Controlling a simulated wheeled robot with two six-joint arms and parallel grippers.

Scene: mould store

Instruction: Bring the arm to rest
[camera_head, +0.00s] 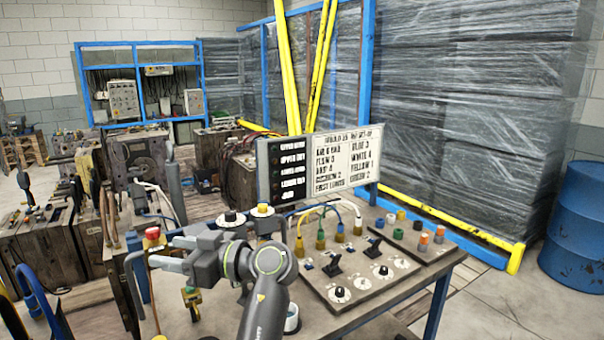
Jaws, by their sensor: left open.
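My left arm (265,310) comes up from the bottom middle, grey with a yellow-green ring at its wrist. My left gripper (165,252) points left, with its two fingers apart and nothing seen between them. It is in front of the left end of the workbench (350,318), beside a red-topped button (152,233). I cannot tell how far it is from the button or the bench. My right gripper is not in view.
A control panel (340,299) with knobs and switches lies on the bench, right of my arm. Behind it stands a sign board (346,160) with printed lists. Wooden-sided moulds (40,245) crowd the left. A blue drum (580,220) stands at right.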

